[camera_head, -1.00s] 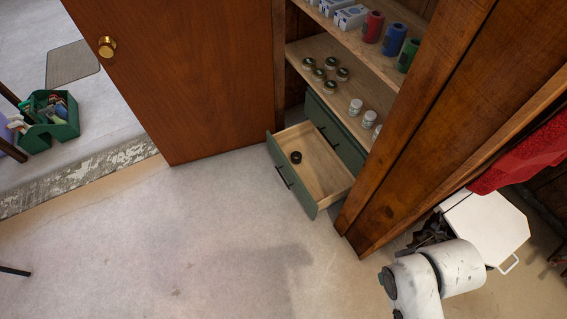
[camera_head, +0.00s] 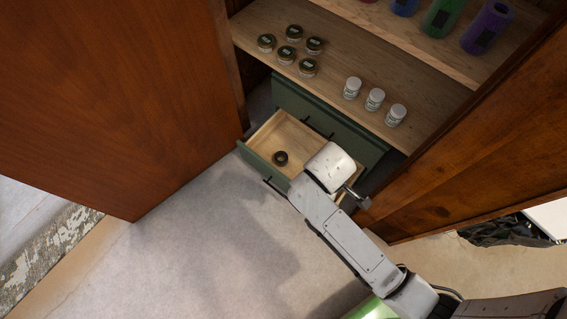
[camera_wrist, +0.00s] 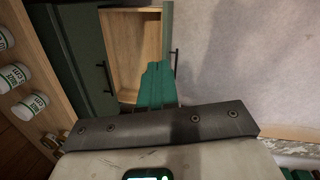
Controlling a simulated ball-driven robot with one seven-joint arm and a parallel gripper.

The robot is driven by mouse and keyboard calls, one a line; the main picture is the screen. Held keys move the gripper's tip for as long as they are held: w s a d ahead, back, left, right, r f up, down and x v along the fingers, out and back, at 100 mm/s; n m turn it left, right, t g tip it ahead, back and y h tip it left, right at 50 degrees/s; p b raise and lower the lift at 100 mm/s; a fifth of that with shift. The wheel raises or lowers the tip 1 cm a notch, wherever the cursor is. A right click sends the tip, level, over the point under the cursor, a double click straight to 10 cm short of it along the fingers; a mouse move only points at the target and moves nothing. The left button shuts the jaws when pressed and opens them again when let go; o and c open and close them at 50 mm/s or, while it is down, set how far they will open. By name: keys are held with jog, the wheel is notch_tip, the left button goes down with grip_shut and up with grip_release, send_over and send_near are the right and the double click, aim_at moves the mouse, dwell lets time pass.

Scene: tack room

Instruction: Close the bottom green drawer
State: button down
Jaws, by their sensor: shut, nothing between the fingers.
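The bottom green drawer (camera_head: 262,167) stands open below a closed green drawer (camera_head: 330,120), its pale wooden inside showing. A small dark round item (camera_head: 281,158) lies in it. My arm covers its right part in the head view. In the wrist view the open drawer's wooden inside (camera_wrist: 133,45) and green front edge (camera_wrist: 168,30) show, with a dark handle on the outer side. My gripper (camera_wrist: 158,68) has its teal fingers together and empty, overlapping the near end of the drawer front in that view. I cannot tell whether they touch it. The fingers are hidden in the head view.
A brown wooden door (camera_head: 110,100) stands open left of the drawers. The shelf (camera_head: 330,75) above holds several dark-lidded jars and 3 white bottles (camera_head: 375,99). Grey floor (camera_head: 190,240) in front is clear.

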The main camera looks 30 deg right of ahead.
jog(key=w+a+f+n+t+h+b, duration=0.15)
jog(key=w+a+f+n+b, duration=0.35)
jog(key=f+b, duration=0.5)
jog(key=w+a+f+n+h+b, duration=0.35)
jog(key=w+f+n+b, duration=0.35)
jog(key=f, duration=0.5)
jog(key=w+a+f+n+t+h+b, duration=0.1)
jog(key=w+a+f+n+b, duration=0.3)
jog(key=f+b, duration=0.6)
jog(key=b, duration=0.7)
send_near(288, 183)
jog(key=x, duration=0.3)
jog(key=a+f+x, duration=0.1)
jog(key=x, duration=0.1)
jog(key=shift+d+f, duration=0.2)
jog(key=shift+d, duration=0.05)
jog(key=shift+w+d+r, duration=0.15)
jog(key=shift+d, duration=0.3)
